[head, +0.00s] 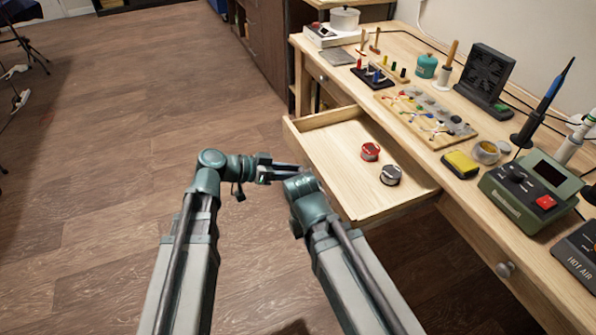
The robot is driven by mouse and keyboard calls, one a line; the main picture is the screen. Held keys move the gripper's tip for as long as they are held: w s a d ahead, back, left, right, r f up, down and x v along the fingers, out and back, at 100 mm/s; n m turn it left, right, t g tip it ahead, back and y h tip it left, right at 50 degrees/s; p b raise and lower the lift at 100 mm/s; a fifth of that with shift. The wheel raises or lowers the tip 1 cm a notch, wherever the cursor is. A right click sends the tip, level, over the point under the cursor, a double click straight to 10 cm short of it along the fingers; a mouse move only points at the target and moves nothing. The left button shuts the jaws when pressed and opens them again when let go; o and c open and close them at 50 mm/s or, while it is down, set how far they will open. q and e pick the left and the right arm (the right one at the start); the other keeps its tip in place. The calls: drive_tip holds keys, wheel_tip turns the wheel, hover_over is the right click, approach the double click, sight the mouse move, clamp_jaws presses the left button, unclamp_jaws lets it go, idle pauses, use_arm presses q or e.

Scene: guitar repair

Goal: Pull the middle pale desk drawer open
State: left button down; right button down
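The middle pale desk drawer (331,158) stands pulled well out from the desk, showing its bare wooden floor. A red spool (370,152) and a dark grey spool (391,175) lie inside it. My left gripper (290,170) is at the drawer's front, with its fingers pointing right toward it. The fingertips are partly covered by my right arm's wrist, so I cannot tell if they are open or touching the handle. The drawer's handle is hidden. My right gripper is hidden behind its own wrist, near the drawer's front corner.
The pale desk (450,190) carries a soldering station (530,190), a yellow sponge (460,164), a parts board (425,115) and a white pot (344,18). A right-hand drawer with a round knob (505,268) is shut. Wooden floor (100,150) on the left is clear.

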use_arm(q)
drive_tip(key=shift+c, duration=2.2)
unclamp_jaws()
drive_tip(key=p+v, duration=0.5)
drive_tip(key=v, duration=0.8)
drive_tip(key=shift+a+r, duration=0.2)
drive_tip(key=shift+a, duration=0.15)
